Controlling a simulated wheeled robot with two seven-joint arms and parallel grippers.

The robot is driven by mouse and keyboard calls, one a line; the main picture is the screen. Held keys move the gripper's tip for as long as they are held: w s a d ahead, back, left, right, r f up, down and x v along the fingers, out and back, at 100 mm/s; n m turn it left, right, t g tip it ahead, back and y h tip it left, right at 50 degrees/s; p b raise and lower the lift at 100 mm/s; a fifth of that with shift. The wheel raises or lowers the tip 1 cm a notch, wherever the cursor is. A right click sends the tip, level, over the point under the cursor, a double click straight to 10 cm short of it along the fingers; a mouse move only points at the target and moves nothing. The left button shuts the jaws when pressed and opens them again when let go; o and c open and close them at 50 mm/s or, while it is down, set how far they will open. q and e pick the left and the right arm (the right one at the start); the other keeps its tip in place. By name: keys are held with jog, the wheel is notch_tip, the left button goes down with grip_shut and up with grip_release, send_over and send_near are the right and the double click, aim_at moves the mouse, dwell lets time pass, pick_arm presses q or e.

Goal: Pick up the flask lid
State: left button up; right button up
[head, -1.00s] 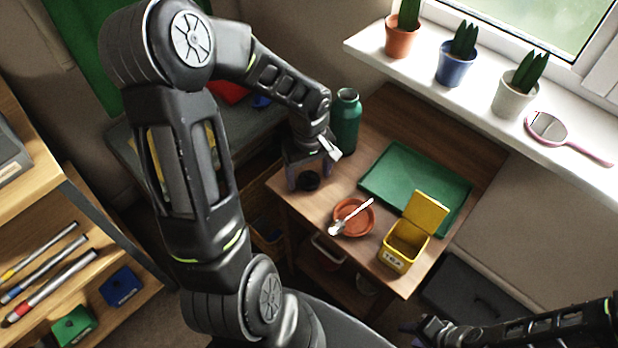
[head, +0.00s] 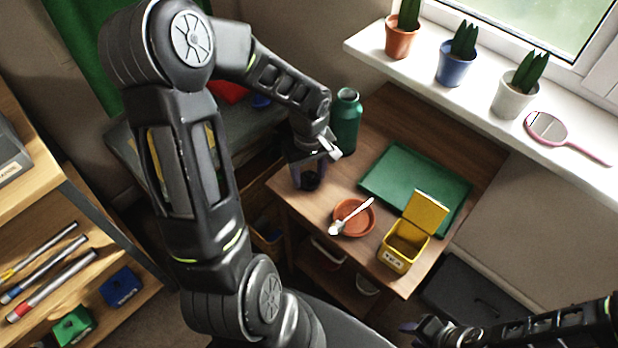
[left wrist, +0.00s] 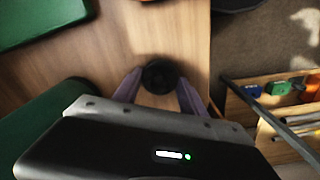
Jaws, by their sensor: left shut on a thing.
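The flask lid (left wrist: 160,75) is a small black round cap over the wooden table's left edge area. My left gripper (head: 309,182) is shut on it, with a finger on either side in the left wrist view. In the head view the lid (head: 310,181) shows dark between the fingers; whether it touches the tabletop I cannot tell. The green flask (head: 346,122) stands upright just behind my left gripper, with its neck uncovered. My right gripper (head: 412,329) is at the bottom right, away from the table; its jaws are too small to judge.
A green tray (head: 400,172), a terracotta saucer (head: 343,228) with a spoon, and an open yellow tea tin (head: 401,249) stand on the table (head: 400,115) to the right. Potted cacti and a pink mirror (head: 548,128) line the windowsill. A shelf (head: 100,215) stands at left.

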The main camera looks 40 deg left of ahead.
aim_at(309, 173)
pick_arm(q)
jog(key=c, duration=0.4)
notch_tip(309, 173, up, 10)
dwell(0.5)
dwell(0.5)
